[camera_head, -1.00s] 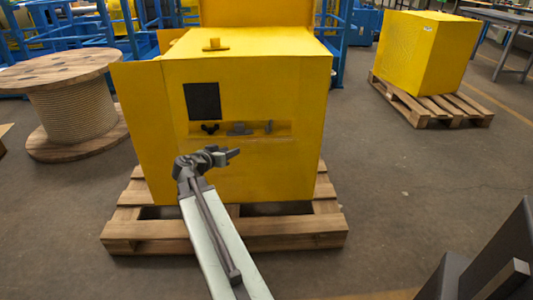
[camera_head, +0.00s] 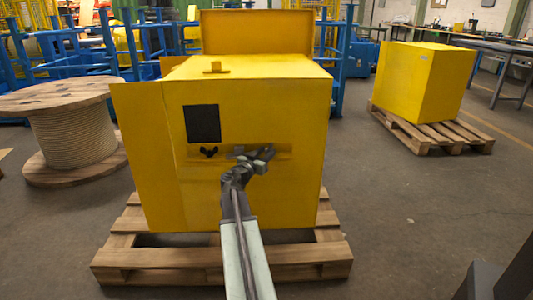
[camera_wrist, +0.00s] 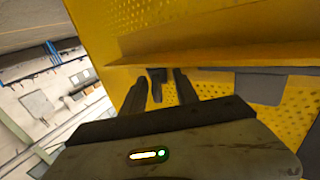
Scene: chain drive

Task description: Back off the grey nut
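My gripper (camera_head: 264,154) is at the right end of the recess in the yellow cabinet's front (camera_head: 165,180). In the wrist view its two dark fingers (camera_wrist: 160,90) are spread, with a small dark grey part (camera_wrist: 157,75) between them; gaps show at both sides, and I cannot tell how deep it sits. This looks like the rightmost part in the recess, possibly the grey nut; my gripper hides it in the head view. A flat grey part (camera_head: 238,152) sits mid-recess, partly covered by my gripper. A black winged part (camera_head: 209,152) is at the left end.
A yellow ledge (camera_wrist: 210,50) runs close to the fingers in the wrist view. A black panel (camera_head: 202,124) is above the recess. The cabinet stands on a wooden pallet (camera_head: 140,258). A cable spool (camera_head: 72,135) stands left; open floor (camera_head: 400,200) lies right.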

